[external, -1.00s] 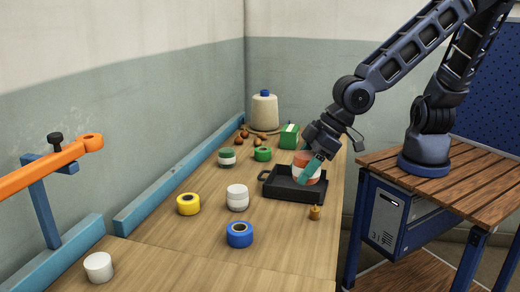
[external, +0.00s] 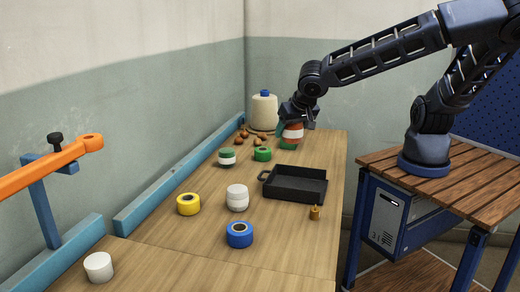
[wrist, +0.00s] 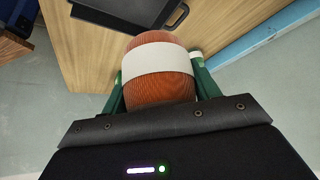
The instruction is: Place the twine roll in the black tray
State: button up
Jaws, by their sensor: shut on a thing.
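The twine roll, a reddish-brown roll with a white band (wrist: 158,60), is between the green fingers of my gripper (wrist: 160,75) in the wrist view. In the external view my gripper (external: 294,124) is at the far end of the table, shut on this roll (external: 293,132). The black tray (external: 308,172) stands empty, nearer the camera than the roll. The tray also shows at the top of the wrist view (wrist: 125,12).
A beige jug (external: 264,112) and several brown nuts lie at the back. Green (external: 263,154), green-white (external: 227,157), yellow (external: 188,204), white (external: 237,197) and blue (external: 240,234) rolls stand left of the tray. A small brass weight (external: 315,212) is near the right edge.

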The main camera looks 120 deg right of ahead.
jog(key=s+d+r+m+g, duration=0.1)
jog(key=s+d+m+g, duration=0.1)
jog(key=s+d+m, duration=0.1)
send_near(289, 184)
jog(key=x, duration=0.5)
jog(key=shift+s+d, duration=0.25)
jog(key=shift+f, duration=0.1)
jog(key=o, duration=1.1)
